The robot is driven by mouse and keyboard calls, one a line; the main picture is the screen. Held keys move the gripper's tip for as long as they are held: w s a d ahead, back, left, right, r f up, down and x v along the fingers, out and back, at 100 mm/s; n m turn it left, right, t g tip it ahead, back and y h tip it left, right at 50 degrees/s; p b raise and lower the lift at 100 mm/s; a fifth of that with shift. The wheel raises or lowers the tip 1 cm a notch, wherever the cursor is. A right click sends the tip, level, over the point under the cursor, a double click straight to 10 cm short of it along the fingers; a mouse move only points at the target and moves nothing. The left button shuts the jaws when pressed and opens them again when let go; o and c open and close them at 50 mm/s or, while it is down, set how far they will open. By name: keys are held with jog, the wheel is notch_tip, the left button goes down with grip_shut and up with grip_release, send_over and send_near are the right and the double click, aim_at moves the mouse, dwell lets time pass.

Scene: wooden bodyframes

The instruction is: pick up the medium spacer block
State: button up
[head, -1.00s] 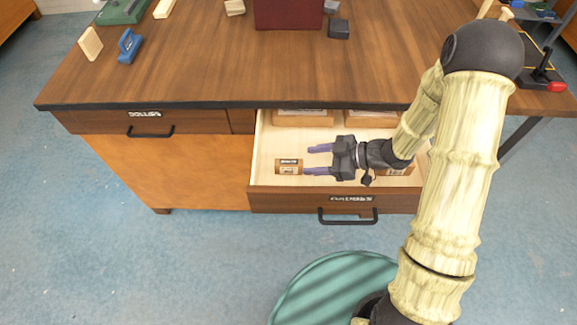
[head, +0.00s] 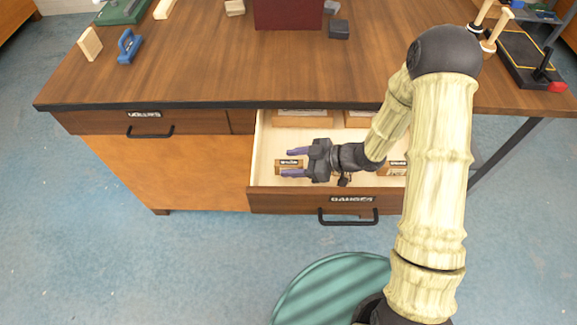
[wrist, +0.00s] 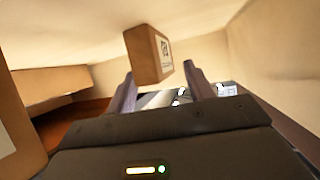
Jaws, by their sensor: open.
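A small brown block with a label (head: 283,165) lies in the open drawer (head: 262,145), near its left side. I take it for the medium spacer block, though its label is too small to read. My gripper (head: 291,162) is open inside the drawer, its purple fingers pointing left and set on either side of the block in the head view. In the wrist view the block (wrist: 148,55) shows just ahead of and between the two fingertips (wrist: 160,82). The fingers do not appear shut on it.
More wooden blocks lie in the drawer: two along the back, one at left (head: 302,118) and one at right (head: 358,119), and one at the right (head: 392,168) by my arm. The drawer front (head: 310,198) and the tabletop edge (head: 200,105) bound the space.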

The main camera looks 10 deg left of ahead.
aim_at(294, 163)
dwell(0.4)
grip_shut()
jog(key=shift+r, duration=0.15)
notch_tip(294, 163, up, 10)
jog(key=p, duration=0.1)
dwell(0.4)
jog(key=shift+p, duration=0.4)
